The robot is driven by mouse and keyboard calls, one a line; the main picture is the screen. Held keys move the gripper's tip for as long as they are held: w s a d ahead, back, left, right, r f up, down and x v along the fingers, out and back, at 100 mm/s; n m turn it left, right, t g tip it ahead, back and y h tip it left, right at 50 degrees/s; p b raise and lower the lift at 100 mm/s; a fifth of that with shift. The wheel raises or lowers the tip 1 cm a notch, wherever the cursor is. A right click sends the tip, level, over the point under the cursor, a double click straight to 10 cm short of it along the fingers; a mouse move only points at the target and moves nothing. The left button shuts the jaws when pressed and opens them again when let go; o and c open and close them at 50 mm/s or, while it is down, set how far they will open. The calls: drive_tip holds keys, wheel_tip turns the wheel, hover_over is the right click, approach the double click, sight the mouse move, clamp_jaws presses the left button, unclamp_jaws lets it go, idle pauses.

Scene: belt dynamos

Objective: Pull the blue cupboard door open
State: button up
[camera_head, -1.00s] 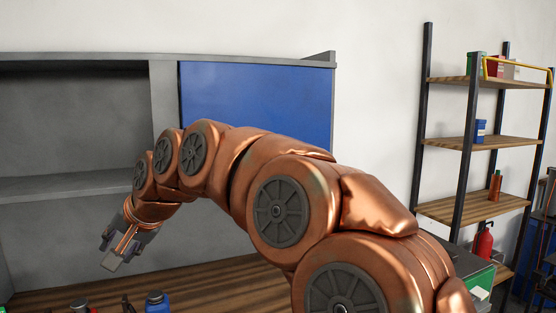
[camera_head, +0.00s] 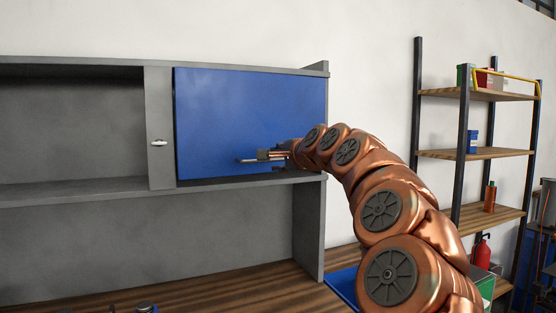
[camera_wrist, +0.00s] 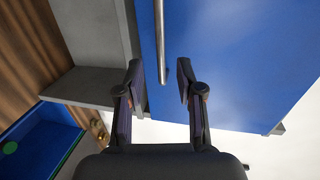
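The blue cupboard door (camera_head: 225,110) lies flat in its grey frame and looks closed. A thin metal bar handle (camera_head: 246,161) stands out low on it. My gripper (camera_head: 272,155) is at the door's lower right part, by the handle. In the wrist view, my gripper (camera_wrist: 160,70) is open, with one finger on each side of the lower end of the bar handle (camera_wrist: 160,40). A gap shows between each finger and the bar. I cannot tell how deep the bar sits between the fingers.
A small silver fitting (camera_head: 157,142) is on the grey panel left of the door. An open grey compartment (camera_head: 70,125) lies further left. The wooden worktop (camera_head: 220,290) runs below, with a blue tray (camera_wrist: 40,140) on it. A shelf rack (camera_head: 470,153) stands at right.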

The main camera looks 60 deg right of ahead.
drive_tip(key=shift+p+x, duration=0.7)
drive_tip(key=shift+x, duration=2.65)
drive_tip(key=shift+a, duration=0.1)
clamp_jaws()
